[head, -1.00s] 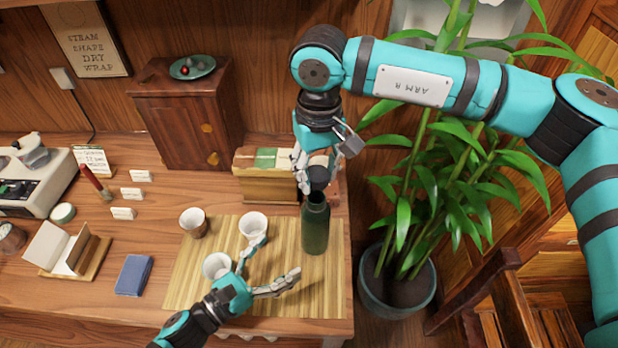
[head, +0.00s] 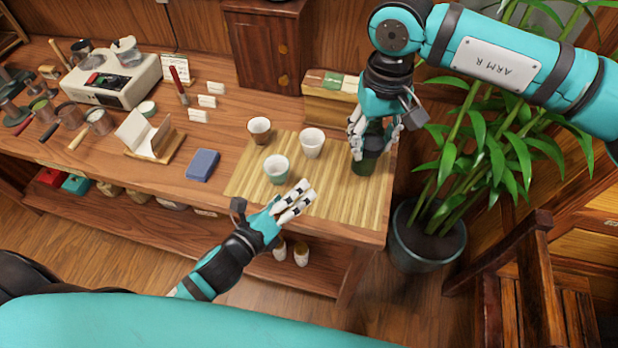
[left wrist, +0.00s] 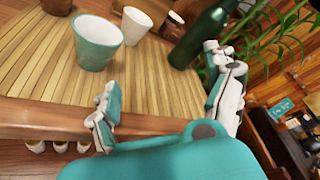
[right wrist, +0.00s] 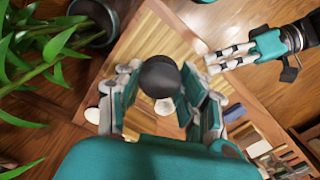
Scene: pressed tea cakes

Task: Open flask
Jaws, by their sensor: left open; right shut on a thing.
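The dark green flask (head: 364,163) stands upright on the bamboo mat near its right side; its lower body also shows in the left wrist view (left wrist: 203,38). My right gripper (head: 375,135) is over the flask's top and hides it in the head view. In the right wrist view its fingers are shut around the round black cap (right wrist: 160,76). I cannot tell whether the cap touches the flask's neck. My left gripper (head: 299,203) is open and empty at the mat's front edge, apart from the flask and cups.
Several cups, including a white one (head: 312,142) and a green-and-white one (head: 277,168), stand on the bamboo mat (head: 345,208) left of the flask. A wooden box (head: 333,98) stands behind. A potted plant (head: 428,235) is right of the table. A blue book (head: 202,165) lies left.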

